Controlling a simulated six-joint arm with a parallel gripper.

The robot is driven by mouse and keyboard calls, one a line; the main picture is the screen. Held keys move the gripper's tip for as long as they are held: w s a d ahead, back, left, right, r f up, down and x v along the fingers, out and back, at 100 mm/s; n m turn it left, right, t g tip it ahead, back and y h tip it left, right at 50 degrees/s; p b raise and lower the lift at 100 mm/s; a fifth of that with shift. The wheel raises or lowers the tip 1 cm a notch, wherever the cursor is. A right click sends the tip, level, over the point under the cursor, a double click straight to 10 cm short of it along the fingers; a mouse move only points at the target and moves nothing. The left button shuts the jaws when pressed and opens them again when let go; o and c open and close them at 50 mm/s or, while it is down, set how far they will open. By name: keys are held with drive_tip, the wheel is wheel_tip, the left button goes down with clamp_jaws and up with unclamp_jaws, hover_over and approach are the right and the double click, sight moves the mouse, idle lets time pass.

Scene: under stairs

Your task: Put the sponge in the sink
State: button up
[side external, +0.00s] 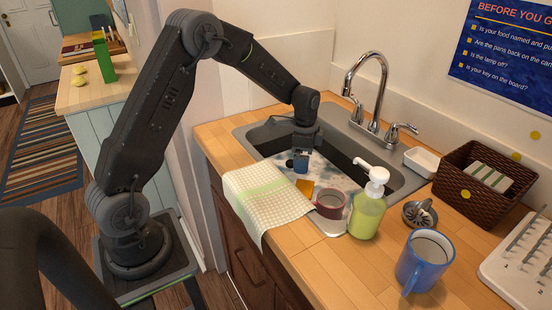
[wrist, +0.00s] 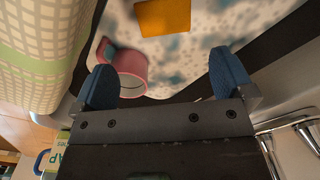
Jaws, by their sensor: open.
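An orange-yellow flat block (side external: 304,188), which looks like the sponge, lies inside the sink (side external: 405,185) on the pale, blue-speckled bottom. It also shows at the top of the wrist view (wrist: 163,17), beyond the fingertips. My gripper (side external: 301,163) is over the sink basin, pointing down, behind and above the block in the side view. Its two blue fingertips are wide apart in the wrist view (wrist: 165,80), with nothing held between them. The gripper and the block look apart.
A dusty red mug (side external: 330,204) is at the sink's front edge. A checked towel (side external: 265,195) drapes over the counter to its left. A soap bottle (side external: 367,212), a blue mug (side external: 425,262) and a wicker basket (side external: 458,186) stand right. The faucet (side external: 372,95) rises behind.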

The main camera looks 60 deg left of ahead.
drive_tip(key=s+d+r+n+t, duration=0.1)
drive_tip(key=s+d+r, duration=0.15)
drive_tip(key=r, duration=0.25)
drive_tip(key=s+d+r+n+t, duration=0.1)
drive_tip(key=s+d+r, duration=0.15)
drive_tip(key=r, duration=0.35)
drive_tip(key=s+d+r+n+t, duration=0.1)
drive_tip(key=s+d+r+n, duration=0.2)
drive_tip(key=s, duration=0.7)
drive_tip(key=s+d+r+n+t, duration=0.2)
drive_tip(key=s+d+r+n, duration=0.1)
drive_tip(key=s, duration=0.8)
wheel_tip(320, 180, up, 2)
drive_tip(key=shift+d+r+n, duration=0.2)
drive_tip(key=shift+d+n, duration=0.1)
drive_tip(key=shift+d, duration=0.55)
